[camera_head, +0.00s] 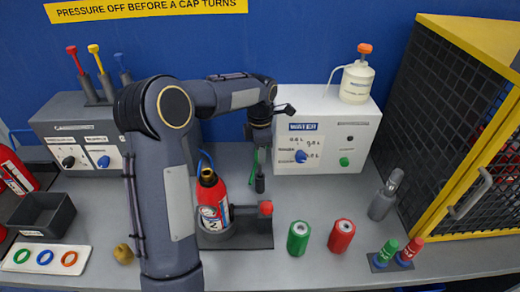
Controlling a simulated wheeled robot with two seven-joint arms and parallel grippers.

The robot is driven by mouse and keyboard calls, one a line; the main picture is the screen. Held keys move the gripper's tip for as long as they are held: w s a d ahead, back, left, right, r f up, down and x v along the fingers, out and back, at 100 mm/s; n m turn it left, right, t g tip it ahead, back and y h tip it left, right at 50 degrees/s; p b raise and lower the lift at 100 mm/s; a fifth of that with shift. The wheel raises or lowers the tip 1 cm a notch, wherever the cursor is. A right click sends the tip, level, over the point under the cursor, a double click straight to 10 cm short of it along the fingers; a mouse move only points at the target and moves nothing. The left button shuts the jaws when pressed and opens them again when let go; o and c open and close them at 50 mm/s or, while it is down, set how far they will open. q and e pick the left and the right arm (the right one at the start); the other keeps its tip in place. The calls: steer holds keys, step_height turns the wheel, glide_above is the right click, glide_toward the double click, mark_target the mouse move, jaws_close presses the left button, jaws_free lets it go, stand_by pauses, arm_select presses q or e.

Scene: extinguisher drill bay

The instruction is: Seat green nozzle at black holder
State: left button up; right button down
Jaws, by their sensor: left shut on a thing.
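My left gripper (261,141) points down in front of the white water box and is shut on a slim green piece, which I take for the green nozzle (254,166). The nozzle hangs down below the fingers, and its upper part is hidden by them. A short black cylinder (260,184), perhaps the black holder, shows right at the nozzle's lower end. I cannot tell whether the two touch or are one piece. A red extinguisher (212,203) stands upright in a dark cradle (258,241), left of the nozzle. My right gripper is not in view.
The white water box (347,150) stands behind, with a white bottle (357,82) on top. A green can (299,240) and a red can (341,236) stand in front. A yellow-framed cage (447,222) bounds the right. Red, yellow and blue nozzles (93,50) stand on the grey box.

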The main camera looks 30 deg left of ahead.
mark_target(260, 175)
arm_select(q)
steer(key=shift+f+b, duration=2.5)
steer(key=shift+f, duration=1.15)
steer(key=o, duration=1.1)
step_height(260, 175, up, 8)
steer(key=shift+f+b, duration=0.1)
steer(key=shift+b, duration=0.2)
steer(key=shift+d, duration=0.1)
